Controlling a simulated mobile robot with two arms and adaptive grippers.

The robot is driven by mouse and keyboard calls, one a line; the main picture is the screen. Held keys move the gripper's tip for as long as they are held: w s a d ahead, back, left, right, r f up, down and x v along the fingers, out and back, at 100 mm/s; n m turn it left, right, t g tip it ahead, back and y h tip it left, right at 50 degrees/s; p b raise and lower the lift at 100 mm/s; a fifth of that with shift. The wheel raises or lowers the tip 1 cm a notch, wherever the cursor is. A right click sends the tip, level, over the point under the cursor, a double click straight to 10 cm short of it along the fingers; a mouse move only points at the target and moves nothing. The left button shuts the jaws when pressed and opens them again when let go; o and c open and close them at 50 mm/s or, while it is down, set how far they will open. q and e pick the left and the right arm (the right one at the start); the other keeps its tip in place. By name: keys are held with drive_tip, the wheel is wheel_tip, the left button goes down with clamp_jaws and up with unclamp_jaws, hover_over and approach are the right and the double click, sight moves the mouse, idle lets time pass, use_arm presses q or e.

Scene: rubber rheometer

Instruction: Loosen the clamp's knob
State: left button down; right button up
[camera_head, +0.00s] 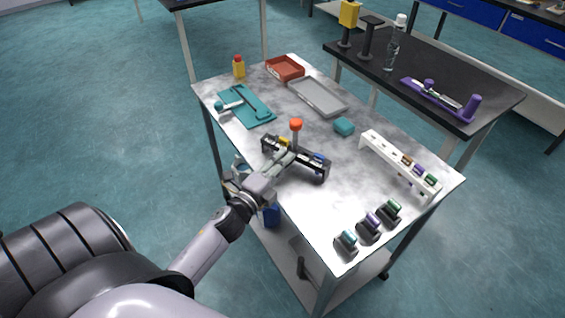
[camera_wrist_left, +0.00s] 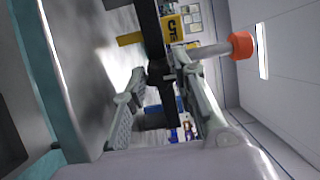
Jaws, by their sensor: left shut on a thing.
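The black clamp (camera_head: 318,169) stands near the left edge of the table, with yellow and blue parts on it. An orange-red knob (camera_head: 296,124) tops a grey post beside its bar. My left gripper (camera_head: 285,159) reaches in from the front left and is at the clamp's middle. In the left wrist view, its grey fingers (camera_wrist_left: 165,108) are on either side of a dark part of the clamp (camera_wrist_left: 155,38), and the orange knob (camera_wrist_left: 241,45) shows beyond the right finger, apart from it. The exact contact is partly hidden. My right gripper is not in view.
The grey table (camera_head: 330,215) also holds a white rack (camera_head: 385,155), several dark holders with coloured tops, a small teal block (camera_head: 344,127), a grey tray (camera_head: 317,97), a red tray (camera_head: 286,69), a teal mat (camera_head: 258,112) and a yellow bottle (camera_head: 239,68).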

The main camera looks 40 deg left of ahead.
use_arm(q)
drive_tip(key=c, duration=1.3)
unclamp_jaws()
drive_tip(key=s, duration=1.2)
